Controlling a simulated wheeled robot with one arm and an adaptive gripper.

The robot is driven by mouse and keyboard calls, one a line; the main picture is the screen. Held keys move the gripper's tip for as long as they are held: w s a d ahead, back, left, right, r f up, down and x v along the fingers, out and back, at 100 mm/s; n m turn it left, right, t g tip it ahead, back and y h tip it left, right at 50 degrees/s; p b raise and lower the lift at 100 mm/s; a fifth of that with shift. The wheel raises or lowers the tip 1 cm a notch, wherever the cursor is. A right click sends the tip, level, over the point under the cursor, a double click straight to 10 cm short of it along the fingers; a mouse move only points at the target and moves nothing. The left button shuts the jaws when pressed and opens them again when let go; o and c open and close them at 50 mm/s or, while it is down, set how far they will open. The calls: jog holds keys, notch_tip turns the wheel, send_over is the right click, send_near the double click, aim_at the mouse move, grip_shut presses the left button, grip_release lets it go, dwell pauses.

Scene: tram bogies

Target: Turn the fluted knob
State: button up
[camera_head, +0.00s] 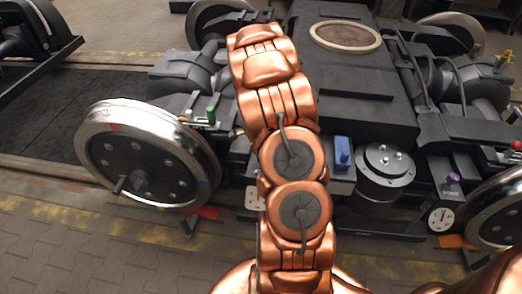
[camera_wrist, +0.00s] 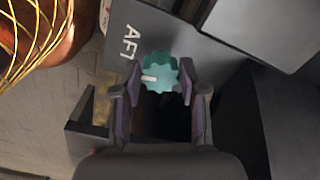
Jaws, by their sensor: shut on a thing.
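The fluted knob (camera_wrist: 163,70) is teal with a scalloped rim and a white pointer mark on its face. In the wrist view it sits at upper centre, beside a dark panel (camera_wrist: 205,48) with white lettering that reads like "AF1". The pointer mark lies nearly level, toward the left side of the knob. My gripper (camera_wrist: 160,74) has one finger on each side of the knob and is shut on it. In the head view my copper arm hides the knob and my gripper.
The dark bogie frame (camera_head: 345,75) fills the middle of the head view. Wheels (camera_head: 140,165) stand at its sides. A blue block (camera_head: 343,152), a round cylinder (camera_head: 384,172), a purple knob (camera_head: 452,180) and a gauge (camera_head: 440,218) are right of my arm. Paving (camera_head: 90,240) is open in front.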

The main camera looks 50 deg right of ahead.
jog(key=shift+m+p, duration=0.3)
jog(key=shift+m, duration=0.4)
jog(key=o, duration=1.1)
jog(key=shift+o, duration=0.2)
notch_tip(320, 180, up, 12)
dwell(0.6)
